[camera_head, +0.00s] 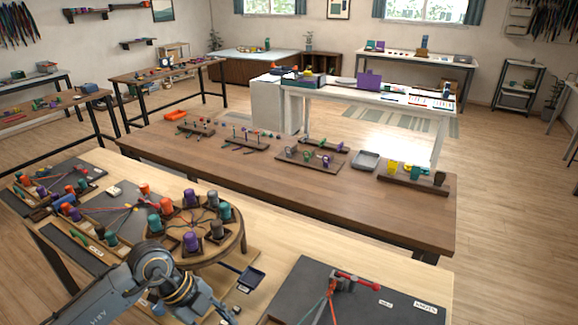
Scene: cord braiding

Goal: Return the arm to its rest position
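One of my arms, blue-grey, comes in from the lower left. Its rounded joint and a wrist part with brass-coloured rings stand in front of the round wooden braiding stand (238,240). No gripper fingers can be made out; the arm runs down to the bottom edge of the picture. My other arm does not show. The stand carries several bobbins in a ring, among them a purple bobbin (191,241) and a teal bobbin (155,223), with cords running toward its middle. My arm hides part of the area at the stand's front left.
A small dark tray (250,278) is beside the stand. Boards with bobbins (85,249) fill the left. A brown table (300,195) with racks stands behind.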

